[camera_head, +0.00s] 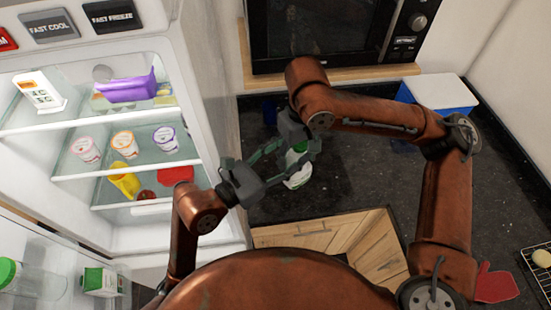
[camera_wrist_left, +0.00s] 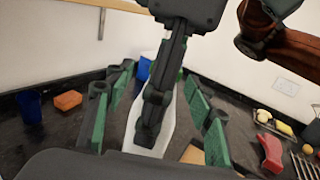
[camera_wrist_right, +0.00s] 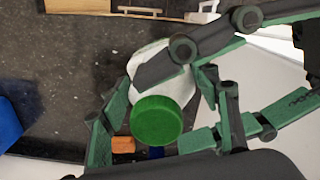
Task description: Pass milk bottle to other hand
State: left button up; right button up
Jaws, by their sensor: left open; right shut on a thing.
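The milk bottle (camera_head: 298,181) is white with a green cap and sits over the dark counter in the head view, partly hidden by both grippers. My right gripper (camera_head: 302,150) reaches down from above and is shut on it near the cap. My left gripper (camera_head: 276,160) comes from the left, its fingers open and spread around the bottle. In the left wrist view the white bottle (camera_wrist_left: 160,137) stands between the open green-padded fingers, with my right gripper in front of it. In the right wrist view the green cap (camera_wrist_right: 157,120) shows between the fingers.
An open fridge (camera_head: 90,140) with several items stands at left. A microwave (camera_head: 320,28) is behind. A blue box with a white lid (camera_head: 440,93) and a red mitt (camera_head: 495,284) are at right. A blue cup (camera_wrist_left: 30,106) and orange sponge (camera_wrist_left: 68,100) lie on the counter.

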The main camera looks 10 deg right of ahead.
pick_arm(q)
jog(key=shift+x, duration=1.25)
jog(key=shift+c, duration=0.2)
jog(key=c, duration=0.6)
jog(key=shift+w+a, duration=0.15)
jog(key=shift+w, duration=0.05)
grip_shut()
pick_arm(e)
jog(key=shift+s, duration=0.1)
pick_arm(q)
jog(key=shift+f, duration=0.1)
pick_arm(e)
jog(key=o, duration=1.4)
pick_arm(q)
jog(key=shift+s, duration=0.15)
pick_arm(e)
jog(key=o, duration=0.4)
pick_arm(q)
jog(key=shift+s, duration=0.1)
